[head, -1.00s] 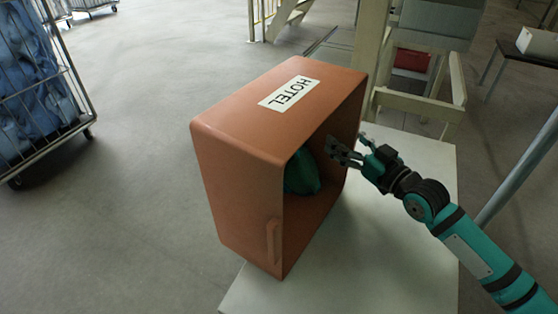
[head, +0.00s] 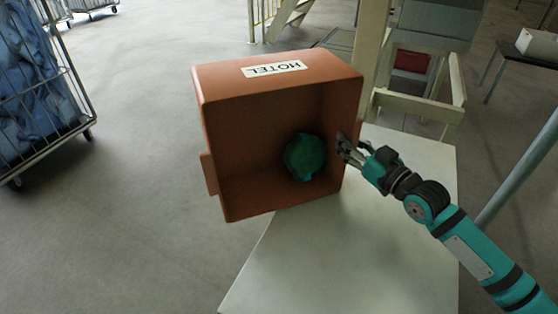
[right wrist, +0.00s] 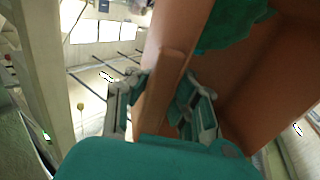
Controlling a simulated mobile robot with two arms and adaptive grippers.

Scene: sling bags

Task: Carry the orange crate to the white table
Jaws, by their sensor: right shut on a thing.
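The orange crate (head: 225,165) is tipped on its side, its open mouth turned toward me and a HOTEL label on its upper wall. A green bundle (head: 304,157) lies inside it. The crate is at the far left edge of a white surface (head: 370,240), its left part out past the edge; I cannot tell whether it touches the surface. My right gripper (head: 350,150) is at the crate's right wall. In the right wrist view its fingers (right wrist: 162,100) are on both sides of the orange rim and handle (right wrist: 168,85). My left gripper is not in view.
A wire cart with blue cloth (head: 38,95) stands at the left. A cream post and frame (head: 425,105) stand behind the white surface, with a grey bin (head: 440,20) above. A dark table with a white box (head: 537,45) is at the far right. Grey floor is clear at the left.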

